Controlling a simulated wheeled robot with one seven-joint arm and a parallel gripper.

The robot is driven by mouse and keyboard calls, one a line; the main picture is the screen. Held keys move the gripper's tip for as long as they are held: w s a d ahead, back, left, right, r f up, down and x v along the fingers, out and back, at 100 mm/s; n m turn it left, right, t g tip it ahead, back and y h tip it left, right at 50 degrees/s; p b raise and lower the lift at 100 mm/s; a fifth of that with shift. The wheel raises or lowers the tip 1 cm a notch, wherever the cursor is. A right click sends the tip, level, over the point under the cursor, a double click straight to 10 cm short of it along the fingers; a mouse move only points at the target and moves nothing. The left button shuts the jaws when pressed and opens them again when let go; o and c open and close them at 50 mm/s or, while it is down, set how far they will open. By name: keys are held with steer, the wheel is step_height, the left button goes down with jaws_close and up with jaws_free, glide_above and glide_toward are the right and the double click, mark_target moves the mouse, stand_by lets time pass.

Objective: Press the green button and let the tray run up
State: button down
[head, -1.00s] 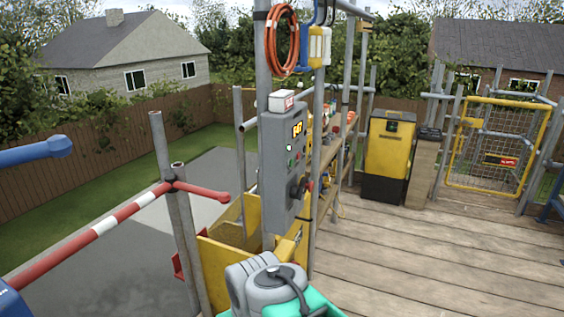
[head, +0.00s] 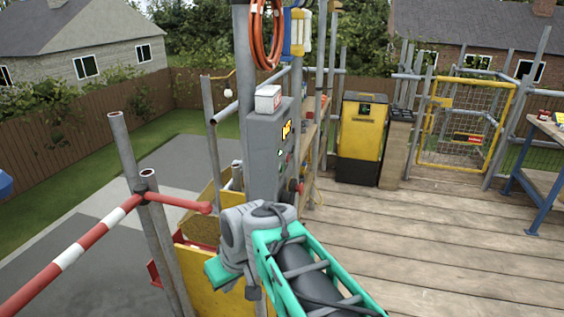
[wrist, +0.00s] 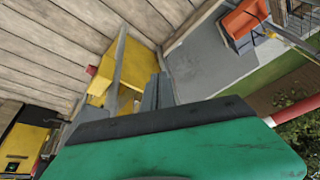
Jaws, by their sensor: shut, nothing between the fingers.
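The grey control box (head: 266,150) is fixed to a scaffold pole in the middle of the head view. It has a yellow display, a small green spot (head: 281,154) on its face, and a red knob on its right side. I cannot tell surely whether the green spot is the button. My arm crosses in front of the box's lower end. My gripper (wrist: 158,90) shows in the wrist view, its dark fingers together and empty; it is not clear in the head view. Yellow panels (head: 207,283) stand below the box. I cannot tell which part is the tray.
A red-and-white rail (head: 68,257) and poles stand at the left. A yellow-and-black cabinet (head: 361,140), a yellow mesh gate (head: 465,125) and a blue-legged bench (head: 540,175) are at the back and right. The plank deck (head: 430,245) is largely clear.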

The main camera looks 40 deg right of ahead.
mark_target(282, 169)
steer(key=w+d+r+t+p, duration=0.25)
steer(key=w+d+r, duration=0.35)
steer(key=d, duration=0.4)
steer(key=s+d+r+t+p, duration=0.1)
steer(key=s+d+r, duration=0.1)
steer(key=d, duration=0.5)
steer(key=s+d+r+t+p, duration=0.1)
steer(key=s+d+r+p, duration=0.1)
steer(key=d+r, duration=0.3)
steer(key=s+d+r+n+t+p, duration=0.1)
steer(key=d+r, duration=0.3)
steer(key=d, duration=0.4)
steer(key=shift+s+d+r+t+y+p, duration=0.15)
steer(key=shift+s+d+t+y+p, duration=0.2)
steer(key=shift+s+t+p, duration=0.3)
steer(key=shift+w, duration=0.25)
steer(key=w+a+b, duration=0.1)
steer(key=w+a, duration=0.4)
steer(key=w, duration=0.1)
steer(key=shift+w+a, duration=0.15)
steer(key=shift+w, duration=0.25)
steer(key=shift+w+a+b, duration=0.25)
steer(key=shift+w+b, duration=0.1)
steer(key=shift+b, duration=0.1)
